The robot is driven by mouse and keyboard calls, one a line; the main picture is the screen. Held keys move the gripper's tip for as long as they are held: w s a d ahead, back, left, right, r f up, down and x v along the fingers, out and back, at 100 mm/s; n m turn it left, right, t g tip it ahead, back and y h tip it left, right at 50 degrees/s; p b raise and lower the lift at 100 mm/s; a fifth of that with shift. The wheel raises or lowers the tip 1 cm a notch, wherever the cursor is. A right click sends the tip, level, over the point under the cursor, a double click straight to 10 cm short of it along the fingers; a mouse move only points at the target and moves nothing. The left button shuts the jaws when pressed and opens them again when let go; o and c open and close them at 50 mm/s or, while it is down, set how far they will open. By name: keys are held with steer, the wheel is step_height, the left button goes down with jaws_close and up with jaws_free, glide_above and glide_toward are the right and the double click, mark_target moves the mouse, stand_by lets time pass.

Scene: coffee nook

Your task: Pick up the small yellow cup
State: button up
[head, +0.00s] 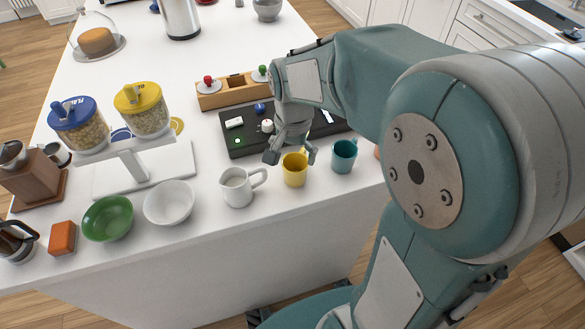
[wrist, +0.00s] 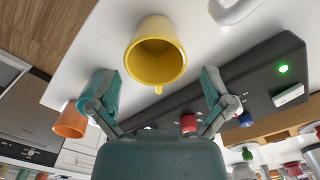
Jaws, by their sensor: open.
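The small yellow cup (head: 294,174) stands upright near the front edge of the white counter. My gripper (head: 291,157) is open and empty, just above and behind the cup, with its fingers spread to either side of the cup's rim. In the wrist view the cup (wrist: 146,65) shows its open mouth and empty yellow inside. It lies just beyond the open fingertips of my gripper (wrist: 157,76), roughly centred between them. No contact with the cup is visible.
A teal cup (head: 343,156) stands close to the right of the yellow cup, and a white jug (head: 237,188) to its left. An orange cup (wrist: 70,121) shows in the wrist view.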

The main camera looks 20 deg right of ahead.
mark_target(297, 167)
steer(key=f, duration=0.1)
steer(key=d+f, duration=0.1)
steer(key=f, duration=0.2)
steer(key=shift+w+d+f, duration=0.25)
steer(key=shift+f, duration=0.05)
steer(key=shift+a+f, duration=0.2)
steer(key=shift+f, duration=0.15)
steer(key=shift+a, duration=0.25)
steer(key=shift+c, duration=0.3)
steer(key=shift+d, duration=0.1)
steer(key=c, duration=0.9)
steer(key=shift+d, duration=0.15)
steer(key=shift+c, duration=0.2)
steer(key=shift+r, duration=0.1)
